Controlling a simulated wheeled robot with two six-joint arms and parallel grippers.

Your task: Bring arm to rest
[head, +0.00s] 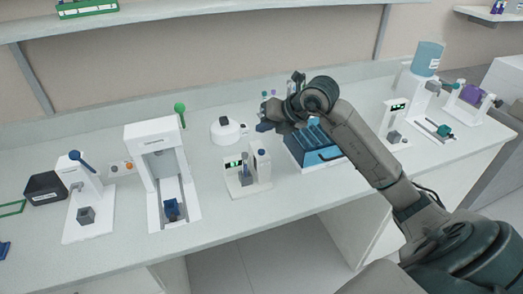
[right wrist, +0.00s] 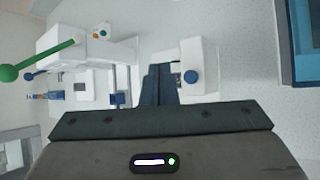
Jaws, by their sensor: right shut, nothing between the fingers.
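My right arm comes in from the lower right in the head view and reaches over the bench. My right gripper (head: 265,126) is above the bench, between the small white device with a green display (head: 248,172) and the blue rack (head: 316,157). In the right wrist view the dark fingers (right wrist: 158,85) are closed together with nothing held. The white device with a blue knob (right wrist: 199,66) lies below and beyond the fingers. My left gripper is not in view.
The white bench (head: 225,205) holds a tall white machine (head: 152,137) with a green ball lever, a round white device (head: 228,131) and a black box (head: 46,187). A water-bottle device (head: 428,57) and a shelf (head: 205,14) stand behind. The bench front is mostly clear.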

